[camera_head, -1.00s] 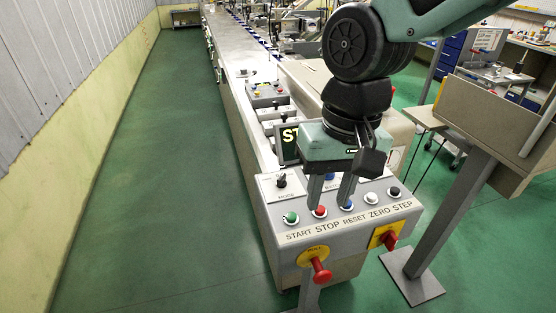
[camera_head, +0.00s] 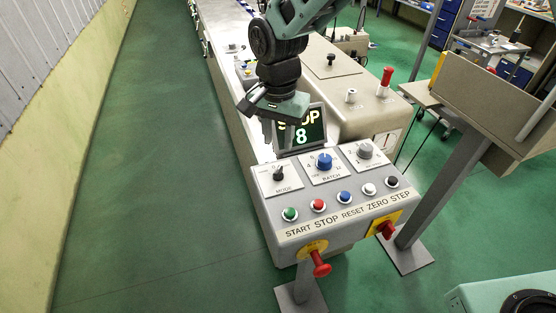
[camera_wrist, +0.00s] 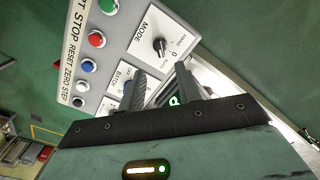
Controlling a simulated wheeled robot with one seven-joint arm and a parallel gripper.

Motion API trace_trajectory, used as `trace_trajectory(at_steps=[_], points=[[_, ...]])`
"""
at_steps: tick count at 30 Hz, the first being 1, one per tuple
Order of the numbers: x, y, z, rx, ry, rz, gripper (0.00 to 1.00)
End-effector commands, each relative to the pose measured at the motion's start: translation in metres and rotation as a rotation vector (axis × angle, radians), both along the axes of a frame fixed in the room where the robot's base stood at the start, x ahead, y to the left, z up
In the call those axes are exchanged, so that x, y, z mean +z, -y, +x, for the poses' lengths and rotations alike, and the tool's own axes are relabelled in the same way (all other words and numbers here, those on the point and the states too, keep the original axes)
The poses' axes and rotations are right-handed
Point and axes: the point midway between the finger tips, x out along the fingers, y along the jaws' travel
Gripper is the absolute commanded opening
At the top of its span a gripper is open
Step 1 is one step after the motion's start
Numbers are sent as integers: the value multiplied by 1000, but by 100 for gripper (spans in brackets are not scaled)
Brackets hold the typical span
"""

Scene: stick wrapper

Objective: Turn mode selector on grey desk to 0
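The mode selector (camera_head: 279,174) is a black knob on a white plate marked MODE, at the left of the grey desk (camera_head: 330,222). In the wrist view the mode selector (camera_wrist: 160,46) lies just beyond my fingertips, with a 0 and HAND printed beside it. I cannot tell for sure which mark it points at. My gripper (camera_head: 268,132) is above and behind the selector in the head view, pointing down and not touching it. In the wrist view the two fingers of my gripper (camera_wrist: 160,72) are apart with nothing between them.
A blue batch knob (camera_head: 324,162) and a grey knob (camera_head: 365,150) stand right of the selector. Several coloured buttons line the front. A display (camera_head: 302,132) reading STOP and 8 stands close behind my gripper.

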Motion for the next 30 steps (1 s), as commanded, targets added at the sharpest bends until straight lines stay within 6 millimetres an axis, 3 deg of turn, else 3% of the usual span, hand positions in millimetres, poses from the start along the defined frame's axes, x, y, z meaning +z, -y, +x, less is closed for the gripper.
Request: trace_trajectory(at_steps=[6, 13, 19, 27, 30], points=[[-44, 1, -1, 0, -5, -3, 34], [-79, 1, -1, 0, -3, -1, 34], [-91, 0, 0, 0, -1, 0, 34], [-92, 0, 0, 1, 0, 1, 34], [-92, 0, 0, 1, 0, 1, 6]])
